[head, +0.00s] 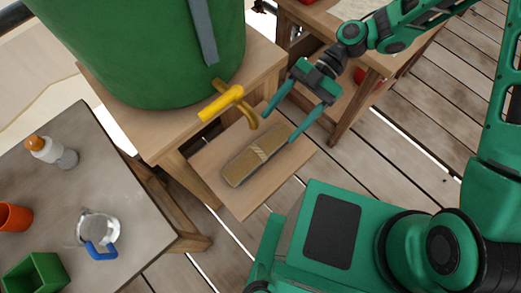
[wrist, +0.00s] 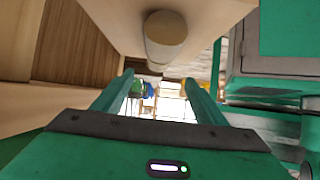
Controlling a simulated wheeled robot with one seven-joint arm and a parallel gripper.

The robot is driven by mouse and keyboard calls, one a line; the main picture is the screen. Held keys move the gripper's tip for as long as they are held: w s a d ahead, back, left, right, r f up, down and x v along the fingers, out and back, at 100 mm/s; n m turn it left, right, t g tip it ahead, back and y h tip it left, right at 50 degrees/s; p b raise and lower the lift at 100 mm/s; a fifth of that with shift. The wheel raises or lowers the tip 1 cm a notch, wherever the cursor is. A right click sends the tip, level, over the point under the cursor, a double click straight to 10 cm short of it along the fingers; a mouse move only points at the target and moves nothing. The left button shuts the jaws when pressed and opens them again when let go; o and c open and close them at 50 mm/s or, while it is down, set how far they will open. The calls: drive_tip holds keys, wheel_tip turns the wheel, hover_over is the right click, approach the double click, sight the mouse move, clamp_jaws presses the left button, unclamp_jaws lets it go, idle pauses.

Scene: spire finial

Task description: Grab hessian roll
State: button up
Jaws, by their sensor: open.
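The hessian roll (head: 256,158) is a long tan-brown roll with a paler band around its middle. It lies slantwise on the low wooden shelf (head: 240,205) in the head view. In the wrist view the roll (wrist: 166,40) shows end-on at the top centre, beyond the fingertips. My gripper (head: 279,128) is open, with its two green fingers pointing toward the roll's upper right end. It also shows in the wrist view (wrist: 158,77), with nothing between the fingers. In the head view the fingertips look close to the roll; I cannot tell their exact height above the shelf.
A big green barrel (head: 150,45) with a yellow tap (head: 222,104) stands on a wooden stand (head: 150,145) just left of my gripper. A grey-topped table (head: 130,190) at left holds a bottle, an orange cup, a jug and a green box. Another wooden table (head: 345,45) stands behind.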

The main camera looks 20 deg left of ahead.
sight(258, 150)
drive_tip(key=x, duration=0.4)
drive_tip(key=shift+s+a+f, duration=0.15)
drive_tip(key=shift+s+a, duration=0.05)
drive_tip(key=shift+s, duration=0.1)
drive_tip(key=shift+f+x, duration=0.25)
drive_tip(key=shift+x, duration=2.8)
drive_tip(key=shift+w, duration=0.1)
drive_tip(key=c, duration=1.4)
drive_tip(key=shift+r, duration=0.1)
drive_tip(key=shift+c, duration=0.2)
